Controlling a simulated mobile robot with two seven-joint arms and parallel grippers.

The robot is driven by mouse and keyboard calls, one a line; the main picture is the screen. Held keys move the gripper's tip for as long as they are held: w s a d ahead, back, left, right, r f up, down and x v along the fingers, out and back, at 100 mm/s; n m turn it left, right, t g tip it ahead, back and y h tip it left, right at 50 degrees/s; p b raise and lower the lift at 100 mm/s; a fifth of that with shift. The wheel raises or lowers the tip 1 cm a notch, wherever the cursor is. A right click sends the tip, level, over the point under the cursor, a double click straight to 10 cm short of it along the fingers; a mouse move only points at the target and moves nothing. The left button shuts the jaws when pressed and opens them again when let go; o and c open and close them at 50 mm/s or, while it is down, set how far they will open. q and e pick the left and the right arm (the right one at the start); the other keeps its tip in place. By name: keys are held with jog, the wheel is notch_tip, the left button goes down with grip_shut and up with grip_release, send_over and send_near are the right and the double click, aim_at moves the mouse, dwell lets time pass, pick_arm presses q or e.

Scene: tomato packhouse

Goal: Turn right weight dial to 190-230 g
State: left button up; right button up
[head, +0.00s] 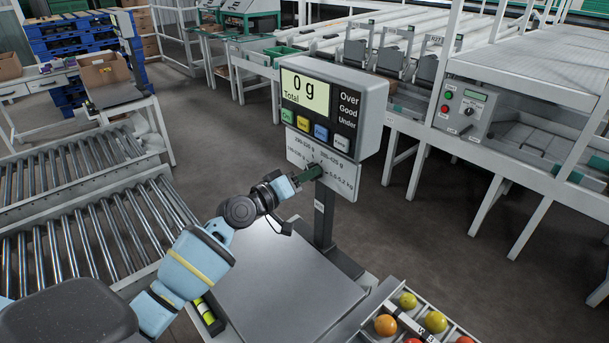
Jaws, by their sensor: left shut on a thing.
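A weighing scale's display head (330,105) stands on a dark post and reads "0 g Total". Below it is a white dial plate (345,182) with small printed weight ranges, too small to read surely. The gripper and handle hide part of the plate's lettering, and I cannot tell which range the dial points at. My right gripper is not in view.
The bare grey weighing platform (275,275) lies below my left arm. A tray of tomatoes (460,328) stands at the lower right. Roller conveyors (95,235) run on the left. A control box (468,108) is on the sorting line at right. Open floor lies behind the scale.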

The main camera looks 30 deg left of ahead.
pick_arm(q)
jog(key=shift+r+n+p, duration=0.1)
jog(key=shift+n+p, duration=1)
jog(key=shift+n, duration=3.3)
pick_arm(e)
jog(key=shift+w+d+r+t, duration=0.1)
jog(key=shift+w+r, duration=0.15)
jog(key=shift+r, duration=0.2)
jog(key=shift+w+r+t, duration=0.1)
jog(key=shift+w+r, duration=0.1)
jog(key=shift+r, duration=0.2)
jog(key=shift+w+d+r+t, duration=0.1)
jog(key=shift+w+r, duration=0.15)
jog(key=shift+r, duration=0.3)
pick_arm(q)
jog(key=o, duration=1)
jog(key=shift+c, duration=0.2)
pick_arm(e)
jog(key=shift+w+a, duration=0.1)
pick_arm(q)
jog(key=shift+s, duration=0.1)
jog(key=v, duration=0.7)
jog(key=shift+s, duration=0.35)
jog(key=shift+a, duration=0.1)
